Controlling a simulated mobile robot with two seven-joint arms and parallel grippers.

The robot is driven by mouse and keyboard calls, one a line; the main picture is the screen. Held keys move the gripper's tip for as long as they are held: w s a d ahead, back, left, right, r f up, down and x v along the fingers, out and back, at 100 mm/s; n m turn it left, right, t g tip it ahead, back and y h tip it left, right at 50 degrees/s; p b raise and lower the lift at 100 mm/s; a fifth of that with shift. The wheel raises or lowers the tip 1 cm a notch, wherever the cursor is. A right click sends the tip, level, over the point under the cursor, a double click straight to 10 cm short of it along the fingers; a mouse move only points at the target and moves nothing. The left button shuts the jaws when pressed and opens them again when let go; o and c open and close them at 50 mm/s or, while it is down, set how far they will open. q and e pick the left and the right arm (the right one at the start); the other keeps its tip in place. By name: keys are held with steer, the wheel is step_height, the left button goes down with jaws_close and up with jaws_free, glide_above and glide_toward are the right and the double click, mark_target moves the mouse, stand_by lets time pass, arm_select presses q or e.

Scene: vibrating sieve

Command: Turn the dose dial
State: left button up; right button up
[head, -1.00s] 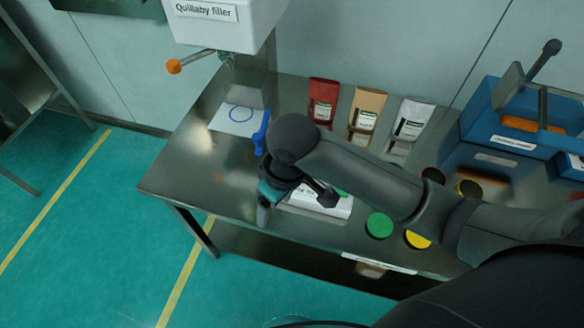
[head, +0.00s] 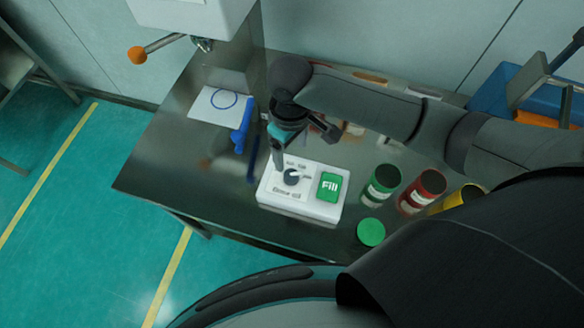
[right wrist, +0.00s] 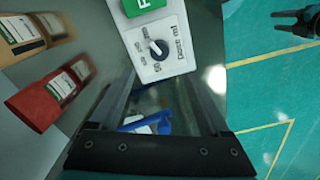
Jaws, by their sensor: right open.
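The dose dial (head: 291,177) is a dark round knob on a white control box (head: 318,208) with a green Fill button (head: 329,187). In the right wrist view the dial (right wrist: 157,49) shows a pale pointer line and printed marks around it. My right gripper (head: 279,160) points down at the box's back left, close to the dial. In the right wrist view its open fingers (right wrist: 160,82) are empty, with the dial just beyond their tips; I cannot tell whether they touch the box. A dark gripper (right wrist: 298,22), probably my left, shows at that view's top right.
A blue tool (head: 240,138) and a sheet with a blue circle (head: 217,104) lie left of the box. Green (head: 382,184), red (head: 424,190) and yellow jars stand to its right, with a green lid (head: 371,232) in front. The filler (head: 195,14) hangs at upper left.

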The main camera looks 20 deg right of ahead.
mark_target(291, 175)
step_height(291, 175, down, 12)
steer(key=shift+r+b, duration=0.2)
steer(key=shift+b, duration=0.65)
jaws_close()
